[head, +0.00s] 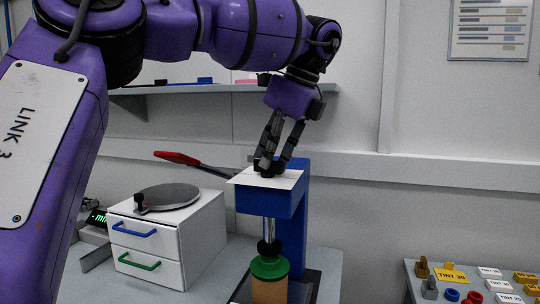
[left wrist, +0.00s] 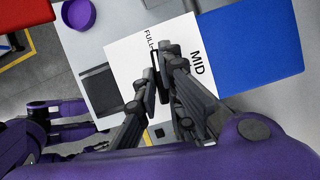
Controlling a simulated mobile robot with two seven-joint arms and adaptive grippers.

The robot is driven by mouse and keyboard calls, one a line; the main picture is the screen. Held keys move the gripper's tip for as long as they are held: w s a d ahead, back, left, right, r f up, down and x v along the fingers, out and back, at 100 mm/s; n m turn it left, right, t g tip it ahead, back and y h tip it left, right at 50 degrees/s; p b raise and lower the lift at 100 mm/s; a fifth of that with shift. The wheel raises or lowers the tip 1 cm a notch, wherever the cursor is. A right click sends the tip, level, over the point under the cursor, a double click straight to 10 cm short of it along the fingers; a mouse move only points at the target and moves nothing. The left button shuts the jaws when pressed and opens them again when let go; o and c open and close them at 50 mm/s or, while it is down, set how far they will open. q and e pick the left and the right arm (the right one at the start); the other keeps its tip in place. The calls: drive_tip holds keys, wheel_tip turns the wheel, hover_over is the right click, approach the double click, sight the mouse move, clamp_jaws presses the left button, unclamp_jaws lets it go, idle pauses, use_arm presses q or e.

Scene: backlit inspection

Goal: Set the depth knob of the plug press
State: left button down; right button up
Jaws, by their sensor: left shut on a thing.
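The plug press (head: 296,215) is a blue frame with a white plate on top. In the left wrist view the plate (left wrist: 122,58) carries the words FULL and MID. My left gripper (head: 270,164) reaches down onto the plate from above, its fingers shut on the dark depth knob (left wrist: 157,72). The fingers hide much of the knob, so I cannot tell which mark it points to. Below the head, a rod with a dark end stands over a green plug (head: 269,267) on a tan container (head: 269,291). My right gripper is not in view.
A white two-drawer cabinet (head: 190,250) with a round grey disc (head: 167,197) on top stands left of the press. A red-handled tool (head: 177,158) lies behind it. A side table at the right holds tint labels and small parts (head: 452,272). A shelf (head: 220,88) runs behind.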

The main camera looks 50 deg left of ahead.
use_arm(q)
drive_tip(key=shift+n+g, duration=0.3)
drive_tip(key=shift+n, duration=0.4)
drive_tip(key=c, duration=1.9)
unclamp_jaws()
drive_tip(key=shift+o, duration=0.2)
